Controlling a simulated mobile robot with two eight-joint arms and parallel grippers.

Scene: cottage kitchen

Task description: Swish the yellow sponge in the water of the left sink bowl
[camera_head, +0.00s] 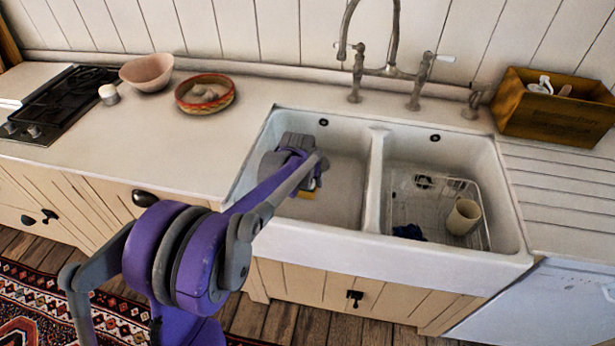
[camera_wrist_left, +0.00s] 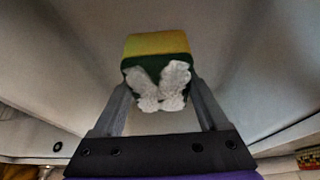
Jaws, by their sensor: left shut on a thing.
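The double white sink (camera_head: 440,262) has two bowls with a divider between them. My left arm reaches over the front rim, and its gripper (camera_wrist_left: 158,90) is down inside the left bowl (camera_head: 345,185). It is shut on the yellow sponge (camera_wrist_left: 157,44), which has a dark green side facing the fingers. Pale, rough-looking shapes show at the fingertips against the sponge. In the head view only a small yellow part of the sponge (camera_head: 308,189) shows past my wrist. I cannot make out the water surface clearly. My right gripper is not in view.
The right bowl holds a wire rack (camera_head: 483,232) with a cream cup (camera_head: 463,217) and a dark blue item (camera_head: 409,232). A tap (camera_head: 392,62) stands behind the divider. A wooden box (camera_head: 553,112) is at right; bowls (camera_head: 147,72) stand on the left counter.

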